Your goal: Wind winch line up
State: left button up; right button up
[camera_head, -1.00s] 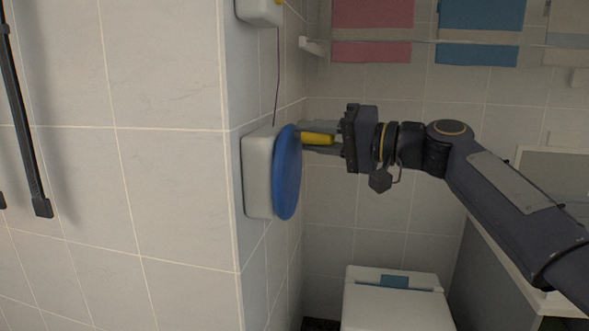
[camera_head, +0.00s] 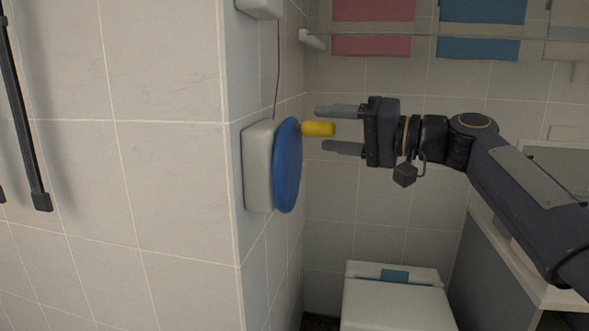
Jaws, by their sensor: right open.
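The winch is a white box (camera_head: 257,166) on the tiled wall with a blue disc (camera_head: 287,166) on its face. A yellow handle (camera_head: 318,129) sticks out to the right from the disc's upper part. A thin dark line (camera_head: 277,75) runs from the box up to a white fixture (camera_head: 258,8) at the top edge. My right gripper (camera_head: 330,129) is open, its two grey fingers pointing left. The fingertips lie above and below the handle's free end in the picture, apart from it. My left gripper is not in view.
A rail (camera_head: 430,36) with pink (camera_head: 372,42) and blue towels (camera_head: 480,45) hangs on the back wall. A white lidded box (camera_head: 397,304) stands below. A dark bar (camera_head: 25,120) is on the left wall. A grey cabinet (camera_head: 490,275) stands at the lower right.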

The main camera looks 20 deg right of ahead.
jog(key=shift+s+d, duration=0.5)
jog(key=shift+d, duration=0.35)
jog(key=shift+s+d, duration=0.55)
jog(key=shift+d, duration=0.25)
jog(key=shift+s+d, duration=0.5)
jog(key=shift+d, duration=0.35)
jog(key=s+a+f+g+h, duration=0.25)
jog(key=s+f, duration=0.45)
jog(key=f, duration=0.6)
jog(key=s+a+f+n+g+h, duration=0.1)
jog(key=s+a+f+g+h, duration=0.2)
jog(key=s+f, duration=0.8)
jog(key=s+a+f+g+h, duration=0.2)
jog(key=s+a+f+h, duration=0.15)
jog(key=f, duration=1.25)
notch_tip(320, 180, up, 32)
jog(key=p, duration=3.2)
jog(key=shift+s+a+r+n+p, duration=0.2)
jog(key=shift+s+a+n+p, duration=0.1)
jog(key=shift+s+a, duration=0.15)
